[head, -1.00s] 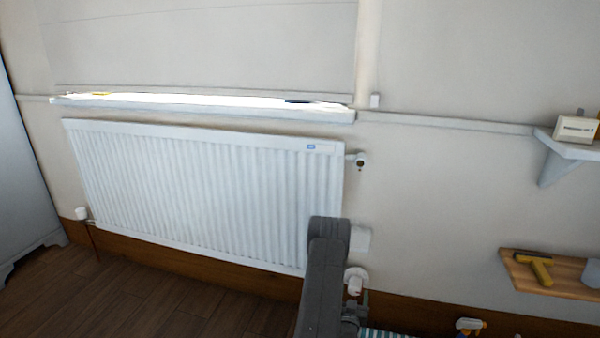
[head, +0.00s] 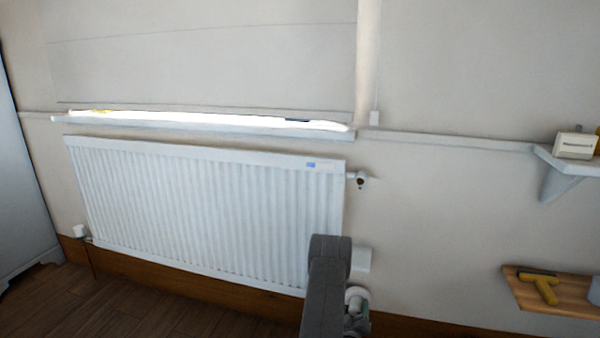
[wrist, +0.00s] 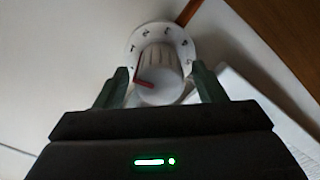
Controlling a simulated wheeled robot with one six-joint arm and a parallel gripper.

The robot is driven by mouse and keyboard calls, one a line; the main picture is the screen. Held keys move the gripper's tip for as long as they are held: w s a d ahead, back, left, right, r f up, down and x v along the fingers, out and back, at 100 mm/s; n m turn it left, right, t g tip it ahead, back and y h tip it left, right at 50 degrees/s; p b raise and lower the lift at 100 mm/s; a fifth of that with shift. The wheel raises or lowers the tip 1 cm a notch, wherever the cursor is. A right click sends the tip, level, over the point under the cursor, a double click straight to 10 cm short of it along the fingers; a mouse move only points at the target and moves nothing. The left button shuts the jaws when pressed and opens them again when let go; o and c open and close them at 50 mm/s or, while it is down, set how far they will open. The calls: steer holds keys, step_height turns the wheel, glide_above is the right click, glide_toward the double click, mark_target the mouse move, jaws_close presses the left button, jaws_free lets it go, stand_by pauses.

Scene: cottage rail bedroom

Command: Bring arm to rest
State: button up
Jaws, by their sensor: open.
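My gripper (wrist: 165,92) is open in the wrist view, its two green fingers spread apart. A white ribbed dial knob (wrist: 158,78) with a red mark and a ring of numbers shows beyond and between the fingertips. I cannot tell whether the fingers touch it. In the head view my grey arm reaches down in front of the radiator's right end. A white round knob (head: 356,296) shows beside the arm there, partly hidden by it. My gripper's fingers are not clear in the head view.
A white radiator (head: 205,215) hangs under a bright windowsill (head: 200,124). A pipe valve (head: 360,180) sticks out at its upper right. At the right are a wooden shelf (head: 560,303) with a yellow-handled tool (head: 543,287) and a white shelf (head: 565,185) with a small box (head: 575,145).

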steer(key=p+v, duration=0.4)
steer(key=v, duration=0.9)
steer(key=shift+s, duration=0.4)
steer(key=shift+a+r, duration=0.1)
